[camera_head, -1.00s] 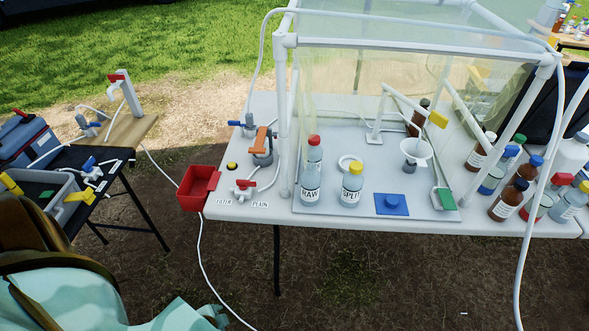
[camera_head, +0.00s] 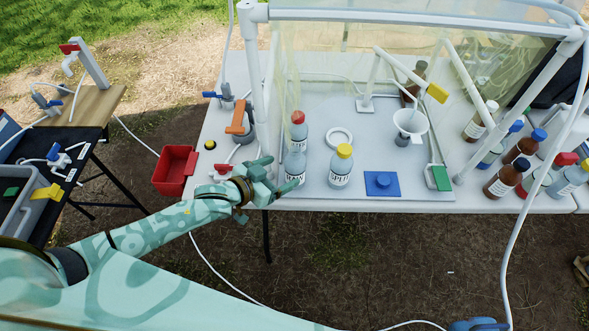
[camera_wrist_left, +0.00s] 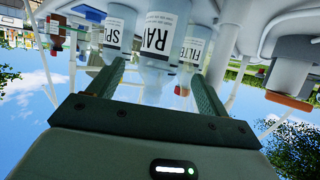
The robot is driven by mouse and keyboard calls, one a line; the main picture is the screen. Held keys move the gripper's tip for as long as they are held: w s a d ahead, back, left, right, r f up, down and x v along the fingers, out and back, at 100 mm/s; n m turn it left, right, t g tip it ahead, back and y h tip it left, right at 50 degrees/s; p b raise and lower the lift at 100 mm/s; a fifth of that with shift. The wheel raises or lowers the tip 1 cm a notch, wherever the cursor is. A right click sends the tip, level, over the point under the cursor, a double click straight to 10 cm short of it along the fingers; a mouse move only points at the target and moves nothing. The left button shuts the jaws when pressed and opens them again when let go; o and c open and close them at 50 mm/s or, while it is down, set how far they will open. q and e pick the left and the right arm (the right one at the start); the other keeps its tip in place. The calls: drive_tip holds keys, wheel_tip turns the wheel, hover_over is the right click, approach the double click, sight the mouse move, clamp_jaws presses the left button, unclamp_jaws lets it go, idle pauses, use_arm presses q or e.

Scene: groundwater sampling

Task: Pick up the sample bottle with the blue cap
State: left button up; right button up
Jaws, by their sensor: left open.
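Several blue-capped bottles stand at the table's right end in the head view: a brown bottle (camera_head: 502,181) with a blue cap (camera_head: 522,164), another blue-capped bottle (camera_head: 522,150) behind it, and more partly hidden around them. My left gripper (camera_head: 283,173) is open at the table's front edge, far left of these, beside the RAW bottle (camera_head: 293,163). In the left wrist view, which is upside down, the RAW bottle (camera_wrist_left: 160,35) shows beyond and between the open fingers of my left gripper (camera_wrist_left: 158,70). I cannot tell whether they touch. My right gripper is not in view.
The yellow-capped SPLIT bottle (camera_head: 340,170) stands right of RAW; a red-capped bottle (camera_head: 298,134) stands behind RAW. A blue block (camera_head: 382,184), funnel (camera_head: 410,124) and white frame post (camera_head: 252,80) are on the table. A red bin (camera_head: 174,170) hangs at its left edge.

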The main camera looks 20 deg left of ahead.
sight(287, 169)
use_arm(q)
drive_tip(key=x, duration=0.3)
drive_tip(key=shift+b, duration=0.35)
drive_tip(key=b+x, duration=0.2)
drive_tip(key=x, duration=0.3)
drive_tip(key=shift+w+d+f, duration=0.1)
drive_tip(key=shift+w+d, duration=0.1)
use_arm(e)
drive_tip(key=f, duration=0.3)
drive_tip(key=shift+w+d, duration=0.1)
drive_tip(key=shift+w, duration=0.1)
use_arm(q)
drive_tip(key=c, duration=1.1)
